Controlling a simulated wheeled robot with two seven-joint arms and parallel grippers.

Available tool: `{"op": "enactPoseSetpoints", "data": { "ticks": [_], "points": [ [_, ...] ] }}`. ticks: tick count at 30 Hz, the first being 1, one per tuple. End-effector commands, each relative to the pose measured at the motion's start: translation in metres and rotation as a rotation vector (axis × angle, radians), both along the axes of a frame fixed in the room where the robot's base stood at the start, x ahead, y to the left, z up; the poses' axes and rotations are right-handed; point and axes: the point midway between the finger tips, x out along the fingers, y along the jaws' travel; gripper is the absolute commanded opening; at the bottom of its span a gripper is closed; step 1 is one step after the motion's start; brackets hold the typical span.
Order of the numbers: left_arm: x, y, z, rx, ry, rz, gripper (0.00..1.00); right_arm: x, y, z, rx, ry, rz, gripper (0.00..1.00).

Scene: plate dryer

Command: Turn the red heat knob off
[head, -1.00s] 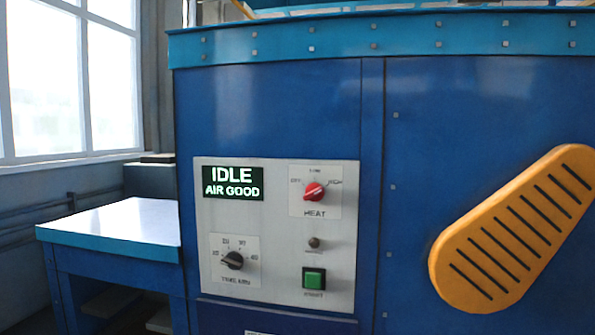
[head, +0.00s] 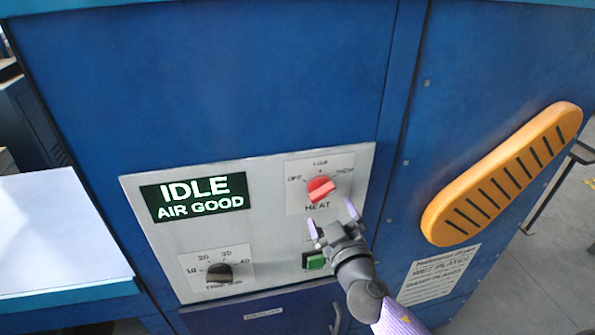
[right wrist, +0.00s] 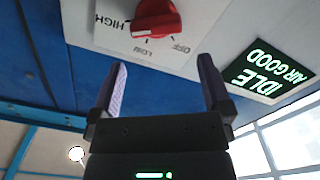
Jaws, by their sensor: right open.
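The red heat knob (head: 321,188) sits on the white control panel (head: 270,255), under the labels OFF, LOW and HIGH. In the right wrist view the red knob (right wrist: 156,18) is at the top, upside down. My right gripper (head: 331,216) is open and empty just below the knob, fingers pointing up towards it. Its two fingers (right wrist: 162,65) are spread wide in the wrist view, apart from the knob. My left gripper is out of view.
The display (head: 195,197) reads IDLE, AIR GOOD. A black timer knob (head: 219,273) is at lower left, and a green button (head: 314,261) is partly behind my gripper. A yellow slotted guard (head: 503,173) is at right, a white-topped table (head: 60,235) at left.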

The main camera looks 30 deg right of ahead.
Motion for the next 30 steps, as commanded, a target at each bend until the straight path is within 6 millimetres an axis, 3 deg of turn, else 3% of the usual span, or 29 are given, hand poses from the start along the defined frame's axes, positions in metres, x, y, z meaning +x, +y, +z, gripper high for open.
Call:
{"op": "enactPoseSetpoints", "data": {
  "ticks": [6, 12, 24, 30],
  "points": [
    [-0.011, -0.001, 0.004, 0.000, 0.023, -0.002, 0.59, 0.049, -0.012, -0.001, -0.002, 0.000, -0.002, 1.00],
    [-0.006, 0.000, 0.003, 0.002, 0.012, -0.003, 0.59, 0.076, -0.019, -0.002, 0.000, 0.002, -0.001, 1.00],
    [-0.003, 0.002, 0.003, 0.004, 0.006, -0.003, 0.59, 0.085, -0.021, -0.002, 0.001, 0.004, 0.000, 1.00],
    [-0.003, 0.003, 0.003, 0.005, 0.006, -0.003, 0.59, 0.085, -0.021, -0.003, 0.000, 0.005, 0.000, 0.58]
  ]
}}
